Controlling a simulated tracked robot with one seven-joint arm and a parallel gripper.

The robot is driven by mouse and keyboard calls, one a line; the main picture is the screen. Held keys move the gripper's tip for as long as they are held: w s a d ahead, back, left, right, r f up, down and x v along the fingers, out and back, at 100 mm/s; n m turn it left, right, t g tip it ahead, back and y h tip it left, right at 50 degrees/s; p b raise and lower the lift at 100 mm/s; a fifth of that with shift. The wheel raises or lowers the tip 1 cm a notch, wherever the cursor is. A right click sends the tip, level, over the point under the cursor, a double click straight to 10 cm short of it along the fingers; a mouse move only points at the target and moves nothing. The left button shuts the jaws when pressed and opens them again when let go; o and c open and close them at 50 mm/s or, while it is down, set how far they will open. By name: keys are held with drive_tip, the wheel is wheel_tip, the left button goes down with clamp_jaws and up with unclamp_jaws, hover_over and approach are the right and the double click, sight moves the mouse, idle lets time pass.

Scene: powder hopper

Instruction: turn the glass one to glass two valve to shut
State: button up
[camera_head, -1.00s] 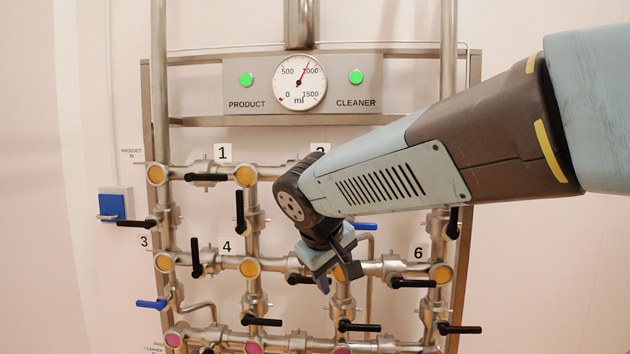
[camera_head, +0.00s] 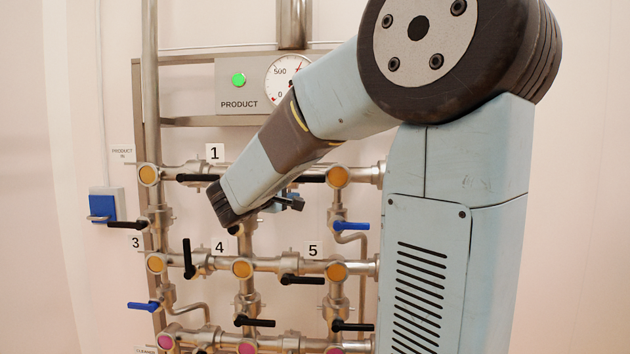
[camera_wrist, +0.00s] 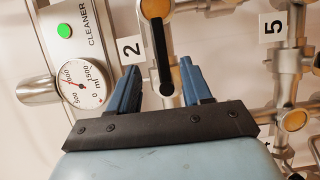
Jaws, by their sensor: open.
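The valve between glass one and glass two has a black handle; in the head view part of it (camera_head: 312,179) shows right of my arm, lying along the top pipe. In the wrist view the handle (camera_wrist: 161,65) runs along the pipe, between my two fingers, with a gap visible on each side. I cannot tell how deep it sits between them. Glass two (camera_head: 337,177) is the orange disc at its right; it also shows in the wrist view (camera_wrist: 155,8). Glass one is hidden behind my arm. My gripper (camera_head: 291,203) is open, with blue fingers (camera_wrist: 160,72).
Other black handles lie close by, such as the horizontal one below label 1 (camera_head: 196,178) and one beside label 5 (camera_head: 302,281). A blue handle (camera_head: 351,226) sits below glass two. The gauge (camera_wrist: 82,84) is near my gripper. My arm covers the panel's right side.

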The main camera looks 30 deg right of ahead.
sight(310, 181)
drive_tip(key=x, duration=1.3)
drive_tip(key=shift+w+d, duration=0.1)
drive_tip(key=shift+d, duration=0.1)
drive_tip(key=shift+f, duration=0.1)
clamp_jaws()
